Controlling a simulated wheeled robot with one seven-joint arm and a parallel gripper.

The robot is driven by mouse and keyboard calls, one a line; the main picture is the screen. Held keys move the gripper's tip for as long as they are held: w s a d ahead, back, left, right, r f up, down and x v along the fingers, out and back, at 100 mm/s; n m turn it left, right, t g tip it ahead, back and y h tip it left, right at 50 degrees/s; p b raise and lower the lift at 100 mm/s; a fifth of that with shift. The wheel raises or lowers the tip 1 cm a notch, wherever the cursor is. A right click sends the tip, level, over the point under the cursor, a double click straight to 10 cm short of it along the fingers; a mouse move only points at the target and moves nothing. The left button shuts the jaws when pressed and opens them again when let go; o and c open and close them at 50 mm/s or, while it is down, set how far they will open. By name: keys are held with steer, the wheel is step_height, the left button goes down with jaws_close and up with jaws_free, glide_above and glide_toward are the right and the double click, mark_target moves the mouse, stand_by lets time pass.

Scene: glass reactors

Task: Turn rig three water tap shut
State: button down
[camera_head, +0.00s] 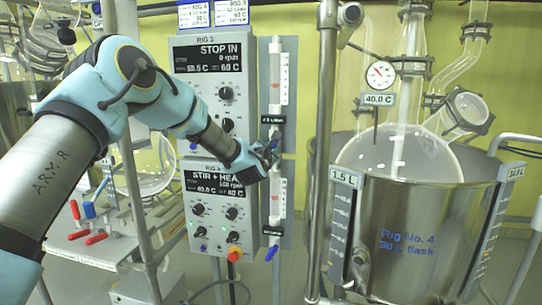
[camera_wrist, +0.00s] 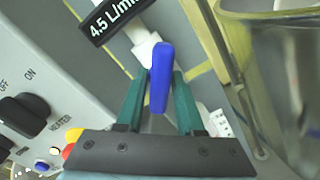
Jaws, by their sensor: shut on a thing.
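The rig three water tap sits under the upper flow tube (camera_head: 275,80), beside the control box marked RIG 3 (camera_head: 208,68). In the wrist view its blue lever (camera_wrist: 159,85) lies between the two green fingers of my gripper (camera_wrist: 161,76). My gripper (camera_head: 272,150) is shut on that lever, and in the head view it largely hides the tap. A black tag reading 4.5 L/min (camera_wrist: 112,20) is just above the tap. The white tap body (camera_wrist: 146,47) shows behind the lever.
A lower control box (camera_head: 215,205) has its own flow tube with a blue tap lever (camera_head: 271,253) hanging below. A vertical steel post (camera_head: 322,130) and the Rig No. 4 vessel (camera_head: 415,265) stand close on the right. Knobs (camera_wrist: 22,115) are close at left in the wrist view.

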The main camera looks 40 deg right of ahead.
steer(key=m+b, duration=0.1)
steer(key=b, duration=0.1)
steer(key=m+b, duration=0.3)
steer(key=b, duration=0.1)
steer(key=shift+f+m, duration=0.25)
steer(key=shift+m, duration=0.05)
steer(key=m+b, duration=0.4)
steer(key=m, duration=0.1)
steer(key=shift+r, duration=0.3)
steer(key=shift+m+b, duration=0.3)
steer(key=c, duration=0.7)
jaws_free()
steer(key=shift+r, duration=0.1)
steer(key=b+v, duration=0.3)
steer(key=v, duration=0.8)
steer(key=shift+w, duration=0.1)
